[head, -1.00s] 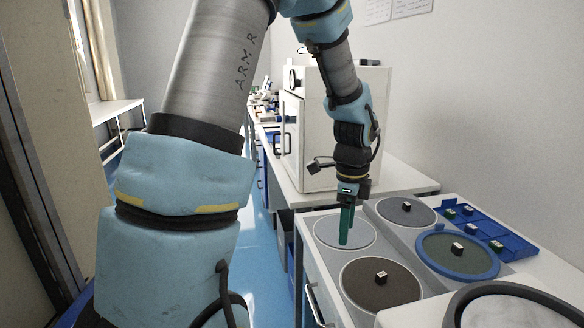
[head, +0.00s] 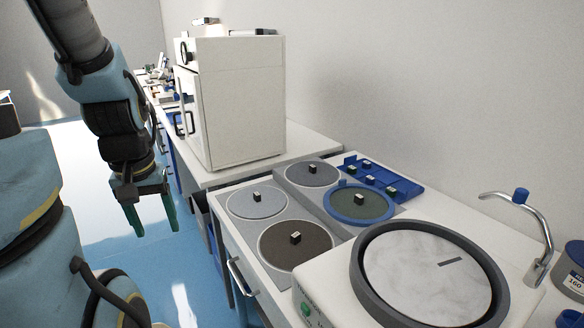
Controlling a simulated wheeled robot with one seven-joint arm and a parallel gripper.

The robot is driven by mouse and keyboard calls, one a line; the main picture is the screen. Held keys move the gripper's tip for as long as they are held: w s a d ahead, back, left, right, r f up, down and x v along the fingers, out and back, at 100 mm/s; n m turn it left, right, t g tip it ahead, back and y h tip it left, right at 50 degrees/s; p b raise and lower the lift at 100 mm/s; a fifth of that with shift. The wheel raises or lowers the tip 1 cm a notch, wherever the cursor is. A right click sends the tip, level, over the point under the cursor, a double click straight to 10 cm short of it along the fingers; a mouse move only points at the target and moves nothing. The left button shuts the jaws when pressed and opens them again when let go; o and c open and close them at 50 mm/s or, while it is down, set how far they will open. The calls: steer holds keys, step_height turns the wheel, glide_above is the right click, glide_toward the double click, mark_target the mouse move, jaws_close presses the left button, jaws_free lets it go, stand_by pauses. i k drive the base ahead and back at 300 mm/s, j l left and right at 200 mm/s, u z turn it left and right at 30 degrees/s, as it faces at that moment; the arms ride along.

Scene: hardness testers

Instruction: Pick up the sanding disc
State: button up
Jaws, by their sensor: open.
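Several round discs lie in wells in the grey-white bench top; I cannot tell which one the task means. They are a light grey disc (head: 243,206), a dark brown disc (head: 296,258), a grey disc (head: 299,178) and a dark green disc in a blue ring (head: 371,200). Each has a small dark block with a pale top on it. My gripper (head: 152,216) is open and empty, with green fingers pointing down. It hangs over the floor, left of the bench and apart from all the discs.
A blue tray (head: 408,184) with several small blocks lies behind the discs. A grinding machine with a pale marbled wheel (head: 415,265) stands in front, beside a curved tap (head: 545,235). A white cabinet (head: 240,110) stands at the back. Blue floor (head: 100,215) is clear at left.

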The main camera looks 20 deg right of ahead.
mark_target(309, 174)
steer(key=i+j+z, duration=0.25)
steer(key=i, duration=0.25)
steer(key=i+j+z, duration=0.3)
steer(key=i, duration=0.2)
